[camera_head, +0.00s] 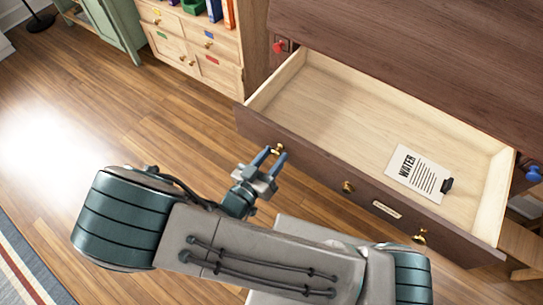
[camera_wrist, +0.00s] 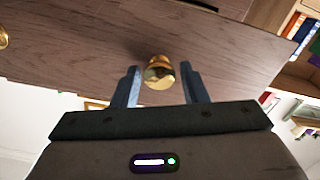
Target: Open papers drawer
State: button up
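The wide dark wood drawer (camera_head: 320,174) is pulled well out of its cabinet and its pale interior shows. A sheet headed "WATER" (camera_head: 417,174) with a black clip lies inside at the right. The drawer front has several brass knobs and a small label plate (camera_head: 387,209); its text is too small to read. My gripper (camera_head: 275,151) is at the leftmost knob (camera_head: 279,148). In the wrist view, my open fingers (camera_wrist: 160,82) stand on either side of this brass knob (camera_wrist: 159,72), with gaps visible on both sides.
A red knob (camera_head: 279,47) and a blue knob (camera_head: 534,174) sit on the cabinet beside the open drawer. A light wood cabinet (camera_head: 200,45) with books stands behind at the left. A green cabinet (camera_head: 112,30) is farther left. The wooden floor (camera_head: 130,120) at left is clear.

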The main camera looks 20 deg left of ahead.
jog(key=shift+o, duration=0.5)
jog(key=v, duration=1.3)
jog(key=shift+s+a+p, duration=0.2)
jog(key=shift+s+p, duration=0.15)
